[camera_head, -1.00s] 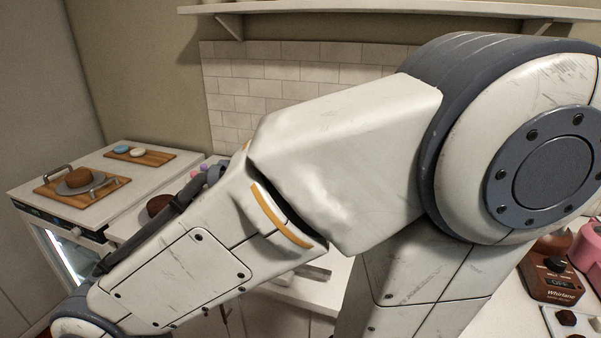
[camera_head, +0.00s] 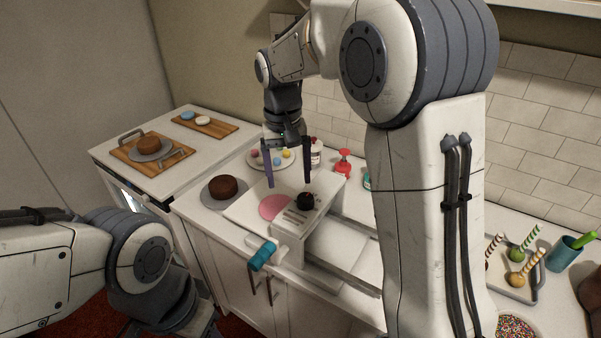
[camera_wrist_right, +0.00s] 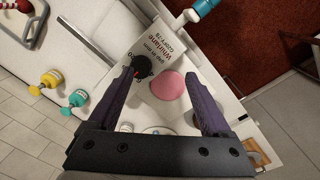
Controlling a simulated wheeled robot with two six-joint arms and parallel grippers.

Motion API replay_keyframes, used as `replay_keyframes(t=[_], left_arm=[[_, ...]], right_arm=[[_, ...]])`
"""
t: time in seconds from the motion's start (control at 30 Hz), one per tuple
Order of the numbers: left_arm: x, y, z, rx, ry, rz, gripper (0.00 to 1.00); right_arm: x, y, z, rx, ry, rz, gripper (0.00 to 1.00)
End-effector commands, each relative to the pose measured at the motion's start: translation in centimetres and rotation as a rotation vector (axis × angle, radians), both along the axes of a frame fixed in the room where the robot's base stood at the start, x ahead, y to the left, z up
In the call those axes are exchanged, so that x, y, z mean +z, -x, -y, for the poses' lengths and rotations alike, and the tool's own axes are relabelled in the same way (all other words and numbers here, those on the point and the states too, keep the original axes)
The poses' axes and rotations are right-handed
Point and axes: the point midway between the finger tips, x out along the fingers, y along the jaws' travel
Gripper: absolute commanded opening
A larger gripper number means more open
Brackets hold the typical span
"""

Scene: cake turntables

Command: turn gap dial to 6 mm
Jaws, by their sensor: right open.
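The gap dial, a round black knob (camera_head: 305,201), sits on top of the white Whirlane machine (camera_head: 290,246). The dial (camera_wrist_right: 142,64) also shows in the right wrist view, with printed text beside it and a small red mark near it; the scale is too small to read. My right gripper (camera_head: 288,184) is open and empty, pointing down above the machine, its fingers apart and clear of the dial. In the right wrist view, the dial is close to the left finger's tip, and a pink disc (camera_wrist_right: 167,85) shows between the fingers. My left gripper is out of view; only its arm shows at lower left.
A teal-handled crank (camera_head: 263,255) sticks out from the machine's front. A chocolate cake (camera_head: 223,187) and a plate of coloured balls (camera_head: 256,161) stand nearby. Red (camera_head: 344,163) and white (camera_head: 316,152) bottles stand behind. My right arm hides part of the counter.

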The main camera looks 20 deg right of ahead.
Motion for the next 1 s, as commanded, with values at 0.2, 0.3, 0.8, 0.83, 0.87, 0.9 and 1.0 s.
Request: replay_keyframes(t=[0.2, 0.3, 0.8, 0.83, 0.87, 0.9, 1.0], left_arm=[[1.5, 0.0, 0.0, 0.000, 0.000, 0.000, 0.50], [1.6, 0.0, 0.0, 0.001, 0.000, 0.000, 0.50], [3.2, 0.0, 0.0, 0.001, 0.000, 0.000, 0.50], [3.3, 0.0, 0.0, 0.001, 0.000, 0.000, 0.50], [3.3, 0.0, 0.0, 0.001, 0.000, 0.000, 0.50], [3.3, 0.0, 0.0, 0.001, 0.000, 0.000, 0.50], [3.3, 0.0, 0.0, 0.001, 0.000, 0.000, 0.50]], right_arm=[[1.0, -2.7, 3.9, -0.124, 0.021, -0.007, 0.83], [-0.1, -2.7, 4.1, -0.128, 0.023, -0.008, 0.83], [-8.2, -2.5, 4.5, -0.123, 0.022, -0.007, 0.83], [-8.5, -2.5, 4.6, -0.123, 0.023, -0.006, 0.83], [-8.7, -2.5, 4.6, -0.123, 0.022, -0.005, 0.83], [-8.9, -2.5, 4.6, -0.123, 0.022, -0.005, 0.83], [-9.2, -2.5, 4.6, -0.123, 0.022, -0.005, 0.83]])
